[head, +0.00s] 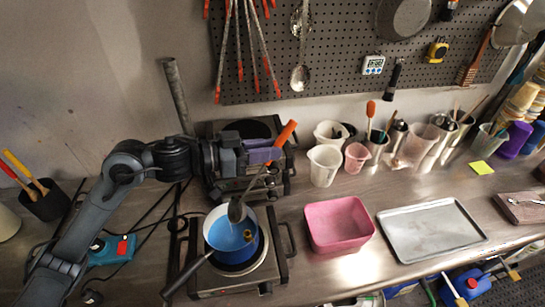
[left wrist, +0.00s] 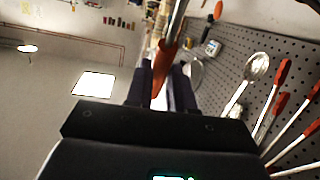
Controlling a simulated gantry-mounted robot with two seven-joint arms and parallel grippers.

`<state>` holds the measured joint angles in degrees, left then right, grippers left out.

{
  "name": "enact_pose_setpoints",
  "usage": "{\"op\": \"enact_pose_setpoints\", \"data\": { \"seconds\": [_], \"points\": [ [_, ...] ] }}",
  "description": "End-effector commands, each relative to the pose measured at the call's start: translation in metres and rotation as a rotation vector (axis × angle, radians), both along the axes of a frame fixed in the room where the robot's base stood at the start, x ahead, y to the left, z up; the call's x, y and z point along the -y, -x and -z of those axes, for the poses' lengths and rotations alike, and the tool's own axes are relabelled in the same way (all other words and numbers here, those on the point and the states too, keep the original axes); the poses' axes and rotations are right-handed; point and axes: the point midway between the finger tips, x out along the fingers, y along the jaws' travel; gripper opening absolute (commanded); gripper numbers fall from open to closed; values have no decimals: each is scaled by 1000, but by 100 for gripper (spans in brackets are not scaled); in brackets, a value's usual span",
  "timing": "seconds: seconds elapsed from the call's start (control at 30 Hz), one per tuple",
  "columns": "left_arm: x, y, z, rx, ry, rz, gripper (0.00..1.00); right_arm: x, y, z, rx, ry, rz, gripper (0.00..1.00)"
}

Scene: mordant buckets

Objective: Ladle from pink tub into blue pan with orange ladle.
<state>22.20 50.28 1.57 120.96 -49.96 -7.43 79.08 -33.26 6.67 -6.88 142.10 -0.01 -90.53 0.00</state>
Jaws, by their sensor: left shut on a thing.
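The orange ladle (head: 284,134) is held by my left gripper (head: 270,156), which is shut on its handle. Its orange grip also shows between the fingers in the left wrist view (left wrist: 162,66). The ladle slants down to the left, and its dark bowl is over or just inside the blue pan (head: 243,261); I cannot tell if it touches. The pan stands on the front burner, with light blue inside and a small brownish spot. The pink tub (head: 338,246) stands to the right of the pan; its inside looks plain pink. My right gripper is not in view.
A metal tray (head: 430,232) lies right of the tub. White and pink beakers (head: 325,164) and tool cups stand behind. The pan's handle (head: 186,277) points front left. A second burner (head: 249,128) stands behind, and a pegboard (head: 330,40) hangs on the wall.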

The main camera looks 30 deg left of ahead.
Motion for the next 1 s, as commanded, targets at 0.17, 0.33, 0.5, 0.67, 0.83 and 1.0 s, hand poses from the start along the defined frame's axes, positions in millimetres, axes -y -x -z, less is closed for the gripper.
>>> {"op": "enact_pose_setpoints", "data": {
  "seconds": [0.17, 0.33, 0.5, 0.67, 0.83, 1.0],
  "points": [
    [-5, 8, 2, 41, 26, 0, 0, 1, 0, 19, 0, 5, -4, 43],
    [-10, 17, 0, 81, 49, 0, 0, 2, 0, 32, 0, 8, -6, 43],
    [-15, 24, -2, 120, 74, 0, 0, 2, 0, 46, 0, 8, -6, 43],
    [-20, 32, -4, 158, 98, 1, 0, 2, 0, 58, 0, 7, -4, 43],
    [-25, 41, -7, 201, 126, 1, 0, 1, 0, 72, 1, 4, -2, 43],
    [-31, 50, -9, 244, 153, 0, 0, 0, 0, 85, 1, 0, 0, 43]
  ]
}}
